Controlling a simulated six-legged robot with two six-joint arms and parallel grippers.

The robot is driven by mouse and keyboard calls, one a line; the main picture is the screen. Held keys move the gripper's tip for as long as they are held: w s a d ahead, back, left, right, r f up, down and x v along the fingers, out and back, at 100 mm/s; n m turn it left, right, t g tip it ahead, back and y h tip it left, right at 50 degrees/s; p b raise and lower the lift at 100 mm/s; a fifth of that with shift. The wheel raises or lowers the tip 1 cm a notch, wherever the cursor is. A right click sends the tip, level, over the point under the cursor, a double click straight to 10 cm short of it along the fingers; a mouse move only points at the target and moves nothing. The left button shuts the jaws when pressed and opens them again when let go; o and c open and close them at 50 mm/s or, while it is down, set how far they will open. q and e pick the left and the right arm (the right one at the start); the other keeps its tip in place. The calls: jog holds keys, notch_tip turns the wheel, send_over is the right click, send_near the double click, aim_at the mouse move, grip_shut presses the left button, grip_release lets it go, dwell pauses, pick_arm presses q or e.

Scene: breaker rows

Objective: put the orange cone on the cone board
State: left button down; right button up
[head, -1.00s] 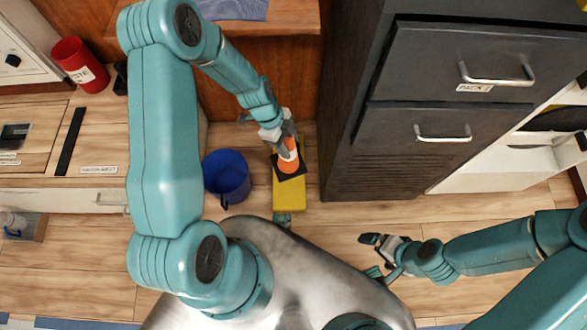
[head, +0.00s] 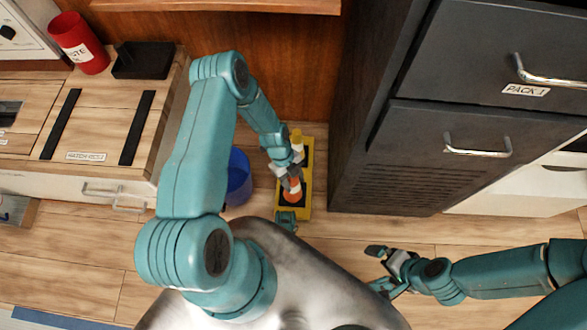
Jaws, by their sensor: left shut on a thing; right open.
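The orange cone (head: 294,190) has an orange body and stands over the near part of the yellow cone board (head: 303,213), above a dark square. My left gripper (head: 289,178) is shut on the cone's upper part and hides some of it. I cannot tell whether the cone's base touches the board. A yellow and white cone (head: 297,142) shows at the far end of the board, beside my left wrist. My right gripper (head: 381,268) is open and empty over the floor at the right, apart from the board.
A blue bin (head: 238,178) stands just left of the board, partly behind my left arm. A dark drawer cabinet (head: 395,180) rises close on the right. A wooden counter (head: 100,120) with a red cup (head: 79,42) and black tray (head: 143,60) is at the left.

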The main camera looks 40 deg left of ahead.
pick_arm(q)
notch_tip(320, 180, down, 5)
jog(key=shift+w+f+b, duration=0.1)
jog(key=shift+f+b, duration=0.05)
jog(key=shift+b, duration=0.75)
jog(key=shift+f, duration=0.15)
jog(key=shift+c, duration=2.4)
grip_release()
